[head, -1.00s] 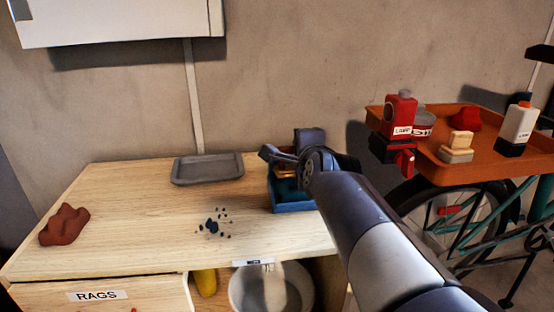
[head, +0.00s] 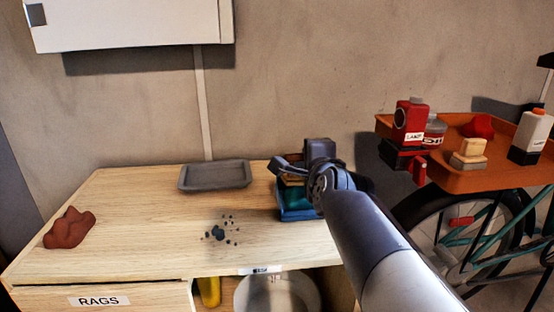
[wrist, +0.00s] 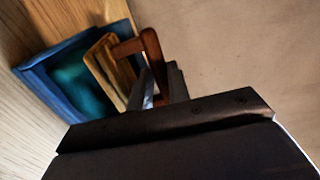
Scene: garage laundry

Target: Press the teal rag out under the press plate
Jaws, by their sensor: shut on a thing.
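A blue box (head: 298,214) stands at the right end of the bench. The teal rag (head: 294,197) lies inside it and is partly hidden; it also shows in the wrist view (wrist: 82,88). The wooden press plate (wrist: 112,68) is at the side of the box nearest my gripper in the wrist view. A red-brown handle (wrist: 151,48) stands out from it. My gripper (wrist: 158,88) is shut on the handle. In the head view my arm hides part of the box. I cannot tell whether the plate touches the rag.
A grey tray (head: 215,176) lies at the back of the bench, with dark crumbs (head: 219,232) in front. A brown-red rag (head: 69,228) lies at the left. An orange shelf (head: 452,172) with bottles stands right. The middle of the bench is mostly clear.

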